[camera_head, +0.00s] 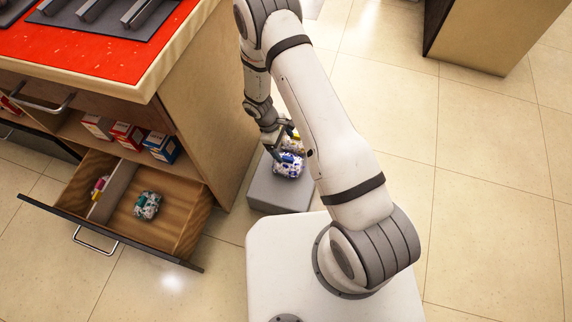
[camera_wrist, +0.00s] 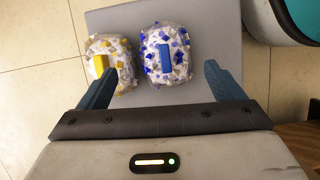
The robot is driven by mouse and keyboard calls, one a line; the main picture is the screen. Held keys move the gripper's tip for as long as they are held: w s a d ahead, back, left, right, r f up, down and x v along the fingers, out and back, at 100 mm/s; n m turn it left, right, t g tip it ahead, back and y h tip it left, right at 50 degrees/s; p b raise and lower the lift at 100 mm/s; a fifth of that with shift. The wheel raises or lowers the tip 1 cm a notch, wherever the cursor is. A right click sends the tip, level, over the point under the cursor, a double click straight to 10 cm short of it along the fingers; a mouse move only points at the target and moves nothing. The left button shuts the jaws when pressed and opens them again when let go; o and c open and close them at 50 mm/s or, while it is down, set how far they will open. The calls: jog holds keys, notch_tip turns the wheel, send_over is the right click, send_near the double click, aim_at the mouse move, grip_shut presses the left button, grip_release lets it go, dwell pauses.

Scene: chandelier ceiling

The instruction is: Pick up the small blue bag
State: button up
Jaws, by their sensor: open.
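The small blue bag (camera_wrist: 165,55), clear with blue and white contents and a blue label, lies on a grey block (camera_wrist: 210,20). It also shows in the head view (camera_head: 288,166) on top of the grey block (camera_head: 278,192). A similar yellow bag (camera_wrist: 109,63) lies close beside it on the left in the wrist view. My gripper (camera_wrist: 160,82) is open and empty. Its blue fingers sit low in the wrist view, with the blue bag and part of the yellow bag between and beyond them. In the head view my gripper (camera_head: 280,140) is just above the bags, which partly hides them.
A wooden cabinet (camera_head: 215,90) stands directly left of the block. Its open drawer (camera_head: 180,215) holds a green bag (camera_head: 147,205) and a red and yellow item (camera_head: 100,187). Several boxes (camera_head: 127,135) stand on the shelf above. The tiled floor (camera_head: 480,190) to the right is clear.

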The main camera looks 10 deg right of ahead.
aim_at(289, 162)
jog(key=shift+n, duration=0.4)
jog(key=f, duration=0.2)
jog(key=f+b, duration=0.1)
jog(key=f, duration=0.4)
jog(key=shift+s+d, duration=0.2)
jog(key=shift+s, duration=0.15)
jog(key=b+x, duration=0.3)
jog(key=x, duration=0.2)
jog(key=shift+s+f, duration=0.15)
jog(key=shift+f, duration=0.15)
jog(key=shift+d+r, duration=0.1)
jog(key=shift+c, duration=0.5)
jog(key=c, duration=0.6)
